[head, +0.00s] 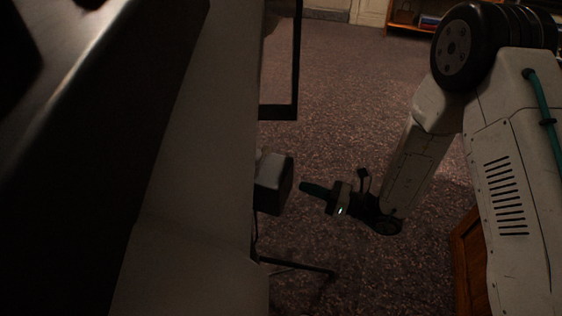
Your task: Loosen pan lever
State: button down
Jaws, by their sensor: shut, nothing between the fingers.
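Just left of the fingertips is a dark grey boxy unit (273,184), partly cut off by the large pale surface at left. A small gap shows between the fingertips and the box in the picture; the distance in depth is hard to judge. I cannot make out the pan lever; it is hidden or too dark to tell.
Below the box, a thin dark stand leg (295,267) reaches along the floor. A dark-framed panel (280,112) is above it. A wooden cabinet (467,262) is at lower right, a shelf (404,28) at the back. Open speckled carpet (350,90) lies between.

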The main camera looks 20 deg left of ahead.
aim_at(274, 185)
jog(key=a, duration=0.6)
jog(key=w+a, duration=0.1)
jog(key=a, duration=0.3)
jog(key=shift+a+r, duration=0.1)
jog(key=shift+r, duration=0.25)
jog(key=shift+w+r, duration=0.35)
jog(key=shift+r, duration=0.3)
jog(key=shift+w+r, duration=0.35)
jog(key=shift+r, duration=0.25)
jog(key=shift+w+r, duration=0.2)
jog(key=shift+r, duration=0.3)
jog(key=shift+a, duration=0.1)
